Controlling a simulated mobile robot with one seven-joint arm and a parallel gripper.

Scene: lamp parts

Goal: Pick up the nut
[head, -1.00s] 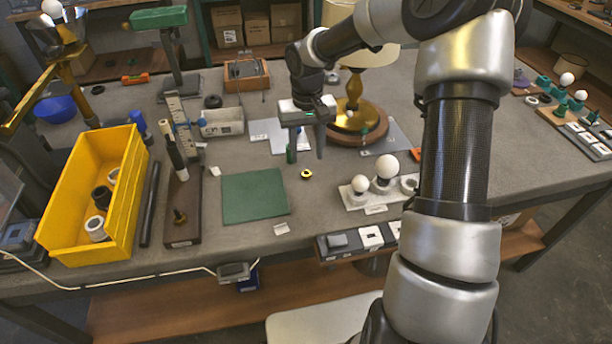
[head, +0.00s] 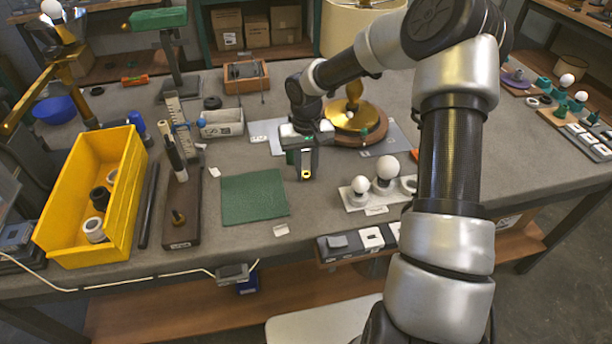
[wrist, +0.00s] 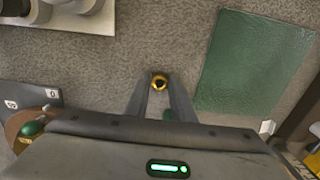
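The nut (head: 306,174) is a small brass-yellow ring with a dark centre. In the head view it is at the middle of the grey workbench, right of the green mat. My gripper (head: 305,173) points down, with one finger on each side of the nut. The wrist view shows the nut (wrist: 159,82) between the two fingertips (wrist: 160,80), which are drawn in against its sides. The gripper looks shut on the nut. The nut appears at or very near bench level; any small gap below it cannot be told.
The green mat (head: 254,195) lies to the left. A white holder with round bulbs (head: 359,201) stands to the right. The brass lamp base (head: 357,118) is behind my gripper. A yellow bin (head: 122,215) stands far left. Bare bench lies in front of the nut.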

